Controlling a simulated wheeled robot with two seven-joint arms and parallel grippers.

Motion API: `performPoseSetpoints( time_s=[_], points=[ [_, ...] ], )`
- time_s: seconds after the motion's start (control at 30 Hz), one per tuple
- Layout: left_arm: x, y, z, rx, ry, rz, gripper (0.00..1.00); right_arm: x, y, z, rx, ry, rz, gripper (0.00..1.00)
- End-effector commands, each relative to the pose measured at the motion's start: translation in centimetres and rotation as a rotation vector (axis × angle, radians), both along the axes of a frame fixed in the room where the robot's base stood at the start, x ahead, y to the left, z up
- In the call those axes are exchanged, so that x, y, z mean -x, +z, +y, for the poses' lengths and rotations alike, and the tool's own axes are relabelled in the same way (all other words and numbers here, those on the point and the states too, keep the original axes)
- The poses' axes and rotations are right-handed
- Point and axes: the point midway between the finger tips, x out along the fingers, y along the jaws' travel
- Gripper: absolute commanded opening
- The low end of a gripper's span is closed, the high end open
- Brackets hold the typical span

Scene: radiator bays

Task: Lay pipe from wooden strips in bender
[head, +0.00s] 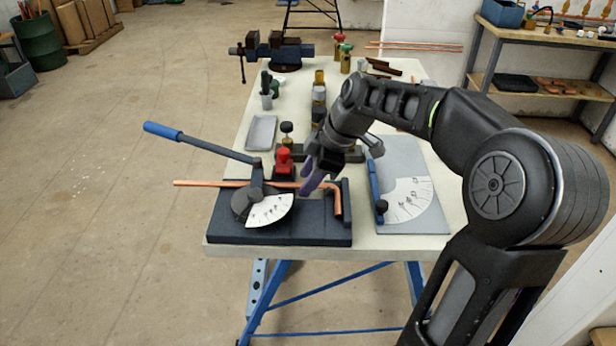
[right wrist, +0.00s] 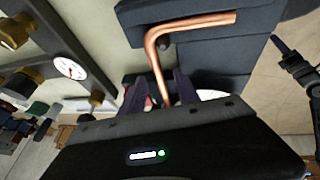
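The bender (head: 255,203), with a blue-ended lever and a white scale, stands on a dark base (head: 312,228). A copper pipe (head: 205,183) lies across it; its right end bends toward me. My right gripper (head: 316,178) is over the pipe, just right of the bender head. In the right wrist view, the pipe (right wrist: 190,25) passes between its two fingers (right wrist: 160,88), with gaps beside it; the gripper looks open. A dark finger-like part at that view's right edge looks like my left gripper (right wrist: 285,50); its opening is unclear. Brown strips (head: 383,68) lie at the table's back.
A grey angle board (head: 405,190) with a blue bar lies right of the bender base. A red-topped block (head: 284,160), a grey tray (head: 261,132) and brass fittings stand behind. A vise (head: 278,50) and copper pipes (head: 415,46) are farther back.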

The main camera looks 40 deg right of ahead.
Motion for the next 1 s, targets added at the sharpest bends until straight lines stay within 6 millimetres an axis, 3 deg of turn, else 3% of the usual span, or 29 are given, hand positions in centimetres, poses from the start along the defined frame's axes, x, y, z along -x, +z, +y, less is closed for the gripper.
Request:
performPoseSetpoints(
  time_s=[0.17, 0.53, 1.0],
  points=[
    [0.0, 0.0, 0.0, 0.000, 0.000, 0.000, 0.36, 0.4, 1.1, -0.3, 0.002, -0.002, -0.003, 0.38],
    [0.0, 0.0, 0.0, 0.000, 0.001, 0.000, 0.36, 2.5, 6.3, -1.5, 0.002, -0.001, -0.005, 0.38],
    [0.0, 0.1, 0.0, 0.000, 0.000, 0.000, 0.36, 2.9, 7.0, -1.6, 0.001, 0.000, -0.001, 0.38]
  ],
)
